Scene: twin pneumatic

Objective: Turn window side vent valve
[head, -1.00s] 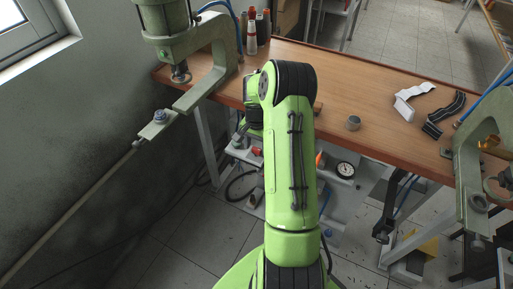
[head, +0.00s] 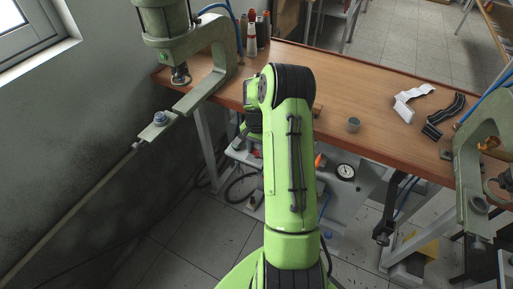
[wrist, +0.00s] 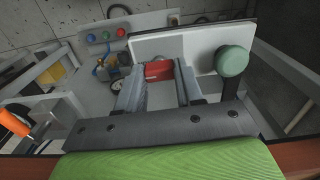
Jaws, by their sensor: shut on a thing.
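A red valve handle (wrist: 158,70) shows in the middle of the wrist view, low under the bench beside a white upright panel (wrist: 190,42). My gripper (wrist: 159,68) has its two grey fingers on either side of the red handle and is shut on it. The valve's body below the handle is mostly hidden. A round green knob (wrist: 232,61) sits to the right of the fingers, apart from them. In the head view my green arm reaches down over the bench edge and hides the fingers.
The wooden bench (head: 365,140) has a green press (head: 215,60) at left and another (head: 480,160) at right. A pressure gauge (head: 346,171) and an orange cone (head: 320,160) are below it. Blue, green and red buttons (wrist: 106,35) show in the wrist view. The window (head: 25,25) is at left.

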